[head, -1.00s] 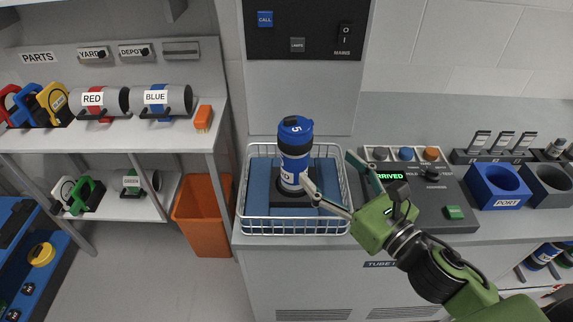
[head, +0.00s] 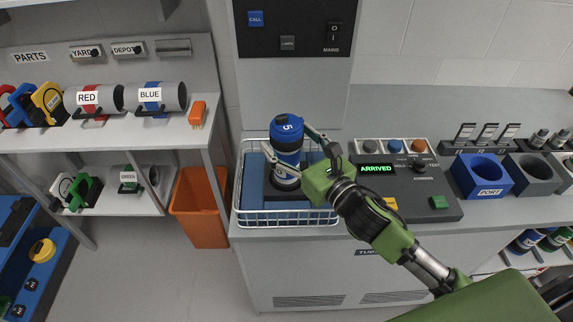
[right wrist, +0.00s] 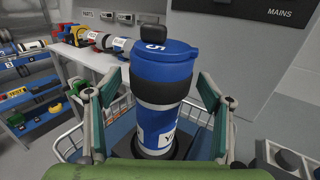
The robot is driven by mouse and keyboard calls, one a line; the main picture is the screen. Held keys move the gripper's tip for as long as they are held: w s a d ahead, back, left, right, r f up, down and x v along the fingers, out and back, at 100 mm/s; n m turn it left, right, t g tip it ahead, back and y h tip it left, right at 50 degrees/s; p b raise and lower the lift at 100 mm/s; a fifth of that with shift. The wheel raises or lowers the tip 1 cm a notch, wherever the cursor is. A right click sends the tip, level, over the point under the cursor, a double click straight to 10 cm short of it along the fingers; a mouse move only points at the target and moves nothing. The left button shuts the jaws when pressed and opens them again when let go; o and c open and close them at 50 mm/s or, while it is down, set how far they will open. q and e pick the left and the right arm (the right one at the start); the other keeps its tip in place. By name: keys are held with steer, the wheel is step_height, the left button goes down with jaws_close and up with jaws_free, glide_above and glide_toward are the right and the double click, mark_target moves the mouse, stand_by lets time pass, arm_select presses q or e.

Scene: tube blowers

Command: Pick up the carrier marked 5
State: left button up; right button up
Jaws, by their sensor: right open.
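The carrier marked 5 (head: 287,150) is a blue capsule with a dark band and a blue lid bearing a white 5. It stands upright in a white wire basket (head: 285,219) with blue padding. My right gripper (head: 292,142) is open, with one finger on each side of the carrier. In the right wrist view the carrier (right wrist: 158,90) stands between the two spread fingers, with gaps visible beside its upper body. Part of its label is hidden low down. My left gripper is not in view.
A console (head: 420,205) with a lit ARRIVED display stands right of the basket. Blue (head: 484,178) and dark (head: 537,175) port holders sit further right. An orange bin (head: 199,208) and parts shelves are at left. A grey wall panel rises behind the basket.

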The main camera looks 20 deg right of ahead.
steer(key=shift+w+a, duration=0.2)
steer(key=shift+w, duration=0.45)
steer(key=shift+s, duration=0.1)
steer(key=c, duration=1.7)
steer(key=shift+r, duration=0.1)
steer(key=shift+c, duration=0.6)
steer(key=shift+r, duration=0.1)
